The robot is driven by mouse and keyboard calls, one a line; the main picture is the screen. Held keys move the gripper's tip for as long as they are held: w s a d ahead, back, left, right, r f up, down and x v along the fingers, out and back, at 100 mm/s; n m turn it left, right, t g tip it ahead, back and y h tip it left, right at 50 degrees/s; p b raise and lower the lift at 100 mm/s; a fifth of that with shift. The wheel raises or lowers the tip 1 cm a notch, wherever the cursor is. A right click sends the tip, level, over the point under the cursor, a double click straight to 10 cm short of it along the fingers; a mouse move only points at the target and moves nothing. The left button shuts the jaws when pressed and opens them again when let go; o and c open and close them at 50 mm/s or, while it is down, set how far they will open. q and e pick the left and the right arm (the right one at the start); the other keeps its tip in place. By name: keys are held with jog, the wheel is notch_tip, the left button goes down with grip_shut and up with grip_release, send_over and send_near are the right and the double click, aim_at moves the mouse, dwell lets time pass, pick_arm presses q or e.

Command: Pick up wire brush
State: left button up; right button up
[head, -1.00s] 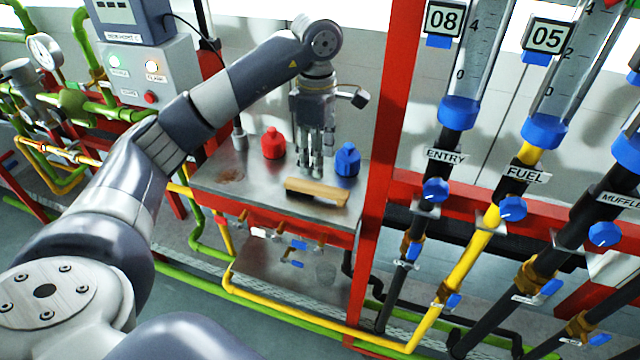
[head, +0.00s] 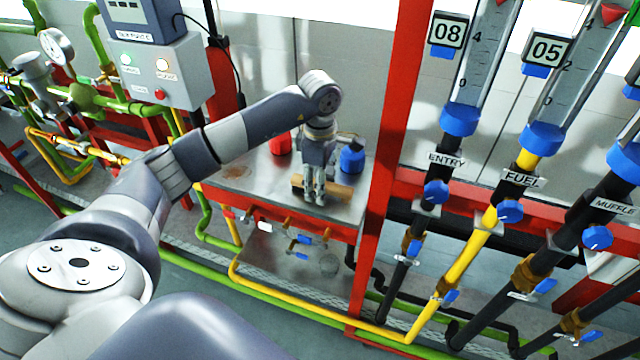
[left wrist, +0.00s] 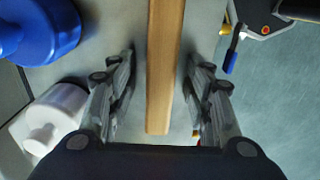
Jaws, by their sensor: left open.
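The wire brush (head: 338,191) lies on the metal table top and shows its long tan wooden back. In the left wrist view the brush (left wrist: 165,65) runs lengthwise between the two fingers of my left gripper (left wrist: 163,95), with a gap on each side. In the head view my left gripper (head: 316,199) points down at the brush and covers its middle part. The gripper is open, and no finger is seen touching the brush. The bristles are hidden. My right gripper is not in view.
A blue bottle (head: 352,158) stands behind the brush and a red bottle (head: 280,144) stands behind it to the left. A white bottle (left wrist: 50,118) shows in the left wrist view. A red post (head: 392,130) rises right of the metal table (head: 235,176).

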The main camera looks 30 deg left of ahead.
pick_arm(q)
jog(key=c, duration=0.4)
grip_shut()
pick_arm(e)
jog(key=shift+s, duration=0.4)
pick_arm(q)
jog(key=shift+r, duration=0.1)
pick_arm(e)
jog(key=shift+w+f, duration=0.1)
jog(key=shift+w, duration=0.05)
pick_arm(q)
jog(key=shift+r+b, duration=0.35)
notch_tip(320, 180, up, 2)
jog(key=shift+w+r+b, duration=0.1)
jog(key=shift+b, duration=0.65)
jog(key=s+d+r+b, duration=0.1)
jog(key=s+d+b, duration=0.1)
jog(key=s, duration=0.5)
jog(key=s+d+r+b, duration=0.1)
jog(key=s+d, duration=0.3)
jog(key=s, duration=0.4)
jog(key=shift+b, duration=0.9)
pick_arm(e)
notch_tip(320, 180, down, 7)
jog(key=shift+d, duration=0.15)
